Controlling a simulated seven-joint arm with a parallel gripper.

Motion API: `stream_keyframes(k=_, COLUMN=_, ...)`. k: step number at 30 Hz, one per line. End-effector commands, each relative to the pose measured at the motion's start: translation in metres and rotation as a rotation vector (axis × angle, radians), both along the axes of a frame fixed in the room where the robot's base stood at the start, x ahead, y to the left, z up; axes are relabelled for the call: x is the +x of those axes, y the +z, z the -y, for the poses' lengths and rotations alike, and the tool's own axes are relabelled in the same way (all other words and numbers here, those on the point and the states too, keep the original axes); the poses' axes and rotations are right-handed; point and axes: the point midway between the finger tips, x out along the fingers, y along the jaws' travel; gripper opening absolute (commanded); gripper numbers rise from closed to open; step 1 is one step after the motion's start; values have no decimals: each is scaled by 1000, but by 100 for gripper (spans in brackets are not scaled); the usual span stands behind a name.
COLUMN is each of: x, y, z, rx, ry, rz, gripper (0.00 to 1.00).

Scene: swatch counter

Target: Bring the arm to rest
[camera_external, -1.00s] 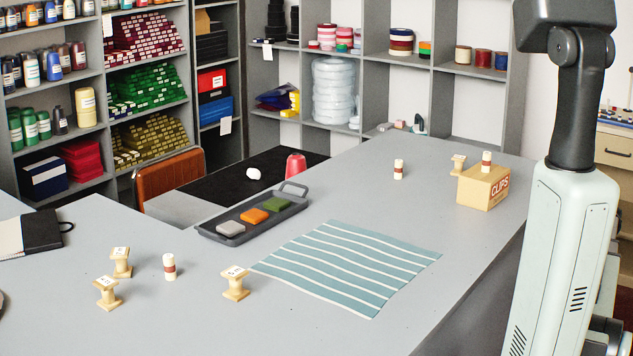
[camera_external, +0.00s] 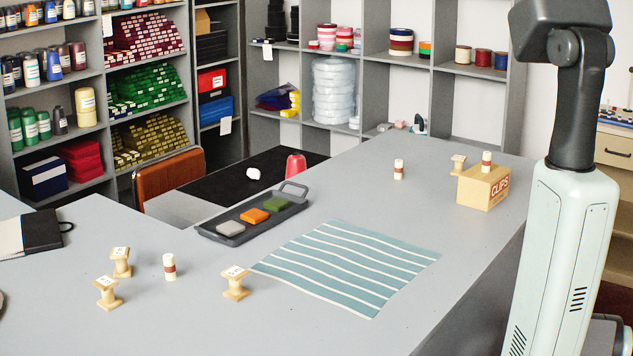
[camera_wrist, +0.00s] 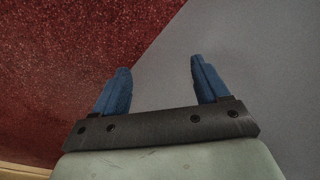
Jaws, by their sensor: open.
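My gripper (camera_wrist: 160,85) shows in the wrist view with its two blue fingers spread wide and nothing between them. In that view it hangs over the edge where the grey counter (camera_wrist: 250,60) meets the dark red floor (camera_wrist: 70,60). In the external view my arm stands at the right, upright beside the counter, and the gripper is out of frame. The grey counter (camera_external: 230,325) shows there with its objects standing clear of the arm.
A striped teal cloth (camera_external: 350,262) lies mid-counter beside a dark tray (camera_external: 232,241) with grey, orange and green blocks. Several wooden spools (camera_external: 235,284) stand at front left. A CLIPS box (camera_external: 484,187) with a small cylinder on top is closest to my arm.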

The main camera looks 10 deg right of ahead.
Motion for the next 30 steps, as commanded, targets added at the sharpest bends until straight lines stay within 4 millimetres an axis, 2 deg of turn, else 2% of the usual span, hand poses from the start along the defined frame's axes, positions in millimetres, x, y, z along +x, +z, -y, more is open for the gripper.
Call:
stream_keyframes(k=1, x=-20, y=-4, z=-27, rx=8, ry=2, rz=-40, gripper=74)
stream_keyframes(k=6, x=-78, y=-19, z=-95, rx=11, ry=-19, rz=-180, gripper=74)
stream_keyframes(k=12, x=-159, y=-25, z=-158, rx=-27, ry=-41, rz=-350, gripper=74)
stream_keyframes(k=15, x=-200, y=-24, z=-180, rx=-61, ry=-51, rz=-427, gripper=74)
stream_keyframes(k=18, x=-236, y=-21, z=-195, rx=-102, ry=-61, rz=-494, gripper=74)
stream_keyframes(k=21, x=-263, y=-17, z=-205, rx=-137, ry=-71, rz=-544, gripper=74)
stream_keyframes(k=24, x=-282, y=-15, z=-209, rx=-165, ry=-77, rz=-576, gripper=74)
stream_keyframes(k=30, x=-285, y=-14, z=-210, rx=-172, ry=-78, rz=-582, gripper=74)
